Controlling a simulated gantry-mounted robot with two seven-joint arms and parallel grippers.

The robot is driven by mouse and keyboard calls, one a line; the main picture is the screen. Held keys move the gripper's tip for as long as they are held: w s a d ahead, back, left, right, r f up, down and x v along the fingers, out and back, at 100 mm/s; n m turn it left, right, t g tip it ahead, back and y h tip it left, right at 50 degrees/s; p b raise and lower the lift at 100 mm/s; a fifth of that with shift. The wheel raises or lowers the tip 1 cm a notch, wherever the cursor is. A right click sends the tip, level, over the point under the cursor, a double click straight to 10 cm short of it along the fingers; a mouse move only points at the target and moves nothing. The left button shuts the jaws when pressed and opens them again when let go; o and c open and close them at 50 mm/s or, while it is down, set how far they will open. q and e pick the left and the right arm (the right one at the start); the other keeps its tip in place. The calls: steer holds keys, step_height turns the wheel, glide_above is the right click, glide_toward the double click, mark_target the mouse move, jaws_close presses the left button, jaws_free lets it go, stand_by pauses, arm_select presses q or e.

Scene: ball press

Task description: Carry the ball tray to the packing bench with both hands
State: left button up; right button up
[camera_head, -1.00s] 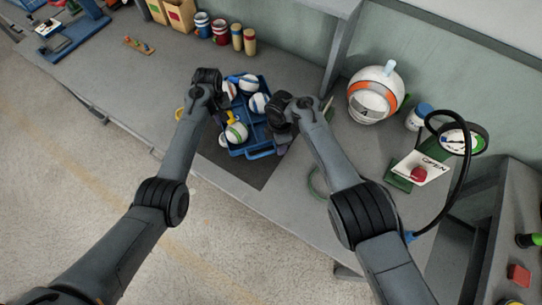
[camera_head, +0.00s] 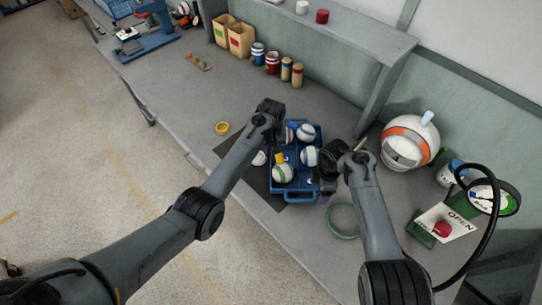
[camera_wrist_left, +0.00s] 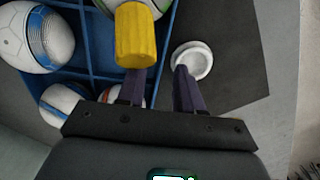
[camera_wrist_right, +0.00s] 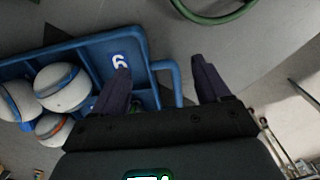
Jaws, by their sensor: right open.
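The blue ball tray (camera_head: 298,188) sits on a dark mat on the bench and holds several balls. A yellow piece (camera_wrist_left: 137,36) stands by the near-left ball (camera_head: 283,173). My left gripper (camera_wrist_left: 160,82) is at the tray's left edge, one finger over the tray and one outside; its fingers are apart, with nothing seen held. My right gripper (camera_wrist_right: 160,80) is open at the tray's right side, its fingers either side of the blue handle (camera_wrist_right: 170,75); whether they touch it is unclear. A blue tray side with a "6" label shows there.
A yellow ring (camera_head: 222,128) and a white ring (camera_wrist_left: 192,60) lie left of the tray. A green ring (camera_head: 344,221) lies front right. Paper bags (camera_head: 239,39) and cans stand behind.

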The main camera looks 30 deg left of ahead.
arm_select(q)
steer(key=shift+r, duration=0.1)
arm_select(e)
steer(key=shift+r, duration=0.2)
arm_select(q)
step_height(320, 180, up, 12)
arm_select(e)
step_height(320, 180, up, 12)
steer(key=shift+f, duration=0.2)
stand_by(0.6)
arm_select(q)
steer(key=shift+s, duration=0.1)
arm_select(e)
steer(key=shift+s+r, duration=0.1)
